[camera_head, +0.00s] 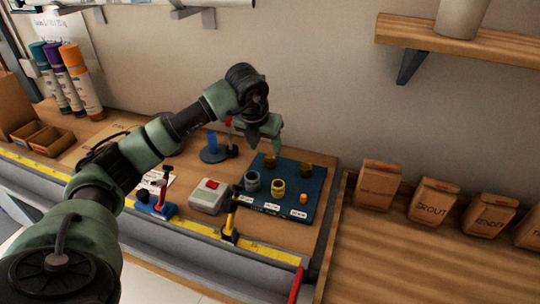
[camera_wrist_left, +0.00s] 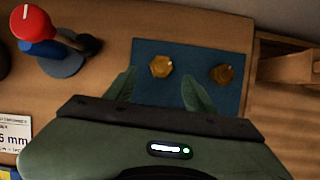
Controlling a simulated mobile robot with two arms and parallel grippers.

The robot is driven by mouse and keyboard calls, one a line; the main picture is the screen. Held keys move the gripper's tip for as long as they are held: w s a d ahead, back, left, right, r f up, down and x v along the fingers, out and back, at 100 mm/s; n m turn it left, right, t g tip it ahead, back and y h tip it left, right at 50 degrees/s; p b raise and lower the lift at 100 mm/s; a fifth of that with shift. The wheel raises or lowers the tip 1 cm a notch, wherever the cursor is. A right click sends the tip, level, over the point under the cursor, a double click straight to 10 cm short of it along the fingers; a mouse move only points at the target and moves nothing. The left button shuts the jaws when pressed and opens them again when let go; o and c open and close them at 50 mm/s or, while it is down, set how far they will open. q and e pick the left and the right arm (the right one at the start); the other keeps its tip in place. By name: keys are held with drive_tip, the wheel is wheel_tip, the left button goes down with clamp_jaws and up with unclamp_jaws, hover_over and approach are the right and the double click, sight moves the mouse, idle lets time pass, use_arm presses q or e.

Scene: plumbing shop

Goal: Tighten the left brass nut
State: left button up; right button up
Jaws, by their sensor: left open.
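Two brass nuts sit at the back of a dark blue mat (camera_head: 318,187) on the workbench. The left brass nut (camera_head: 270,161) is just below my left gripper (camera_head: 263,146) in the head view. The right brass nut (camera_head: 305,169) stands to its right. In the left wrist view, my left gripper (camera_wrist_left: 158,78) is open and empty, its two green fingers over the blue mat (camera_wrist_left: 198,54). The left brass nut (camera_wrist_left: 161,66) shows between and slightly beyond the fingertips. The right brass nut (camera_wrist_left: 222,73) is outside the right finger. My right gripper is not in view.
In front of the nuts stand a grey ring (camera_head: 252,182), a yellow ring (camera_head: 278,187) and a small orange piece (camera_head: 303,198). A grey box with a red button (camera_head: 208,196) and a blue-and-red item on a round base (camera_head: 214,152) are to the left. Paper bags (camera_head: 379,186) stand right.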

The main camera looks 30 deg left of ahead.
sight(269, 158)
use_arm(q)
drive_tip(key=x, duration=0.6)
drive_tip(key=shift+d+f+p, duration=0.1)
drive_tip(key=shift+p, duration=0.3)
clamp_jaws()
